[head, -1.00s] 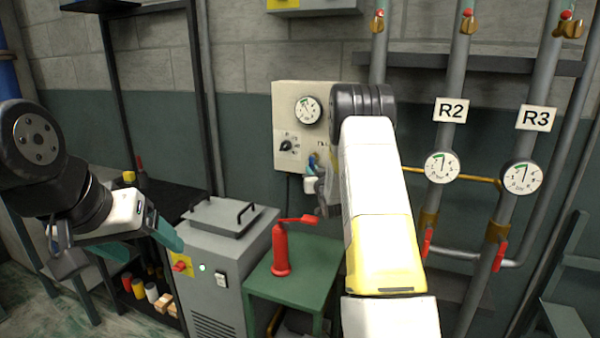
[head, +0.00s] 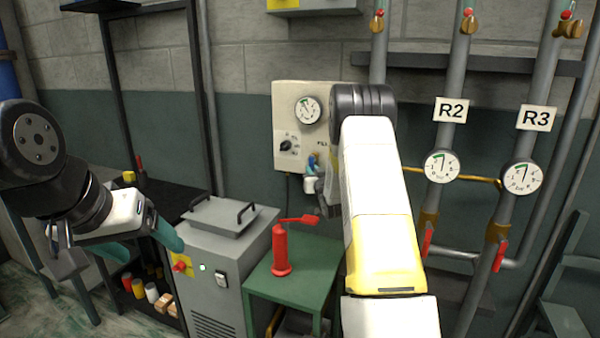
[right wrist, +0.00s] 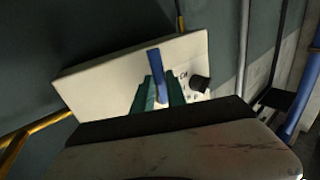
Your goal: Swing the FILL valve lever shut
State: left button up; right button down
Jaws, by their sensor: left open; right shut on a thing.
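The cream valve panel (head: 279,100) is on the wall at the middle of the head view, with a label partly showing as "FIL" at its right side. The blue FILL lever (head: 312,160) is just below that label. In the right wrist view the blue lever (right wrist: 155,62) stands up between the teal fingertips of my right gripper (right wrist: 160,90), which is shut on it. In the head view my right forearm hides most of that gripper. My left gripper (head: 150,250) is open and empty at the left, in front of the grey machine.
The panel also bears a gauge (head: 307,110) and a black knob (head: 286,145). A red pump-like tool (head: 281,250) stands on a green table (head: 318,262) below. The grey machine (head: 212,245) is to its left. Pipes with gauges and red levers (head: 428,242) stand at the right.

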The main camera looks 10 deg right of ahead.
dwell(0.4)
jog(key=shift+s+d+r+n+g+h, duration=0.25)
jog(key=shift+r+n+g+h, duration=0.7)
jog(key=shift+n+g, duration=0.7)
jog(key=shift+s+d+r+n+g+h, duration=0.15)
jog(key=shift+d+r+n+g+h, duration=0.35)
jog(key=shift+n+g+h, duration=1.15)
jog(key=shift+s+d+r+n+g+h, duration=0.2)
jog(key=shift+r+n+g+h, duration=0.6)
jog(key=shift+n, duration=1.5)
jog(key=shift+r+g, duration=0.2)
jog(key=shift+g, duration=0.1)
jog(key=c, duration=1.3)
grip_release()
jog(key=shift+c, duration=0.2)
jog(key=shift+a, duration=0.1)
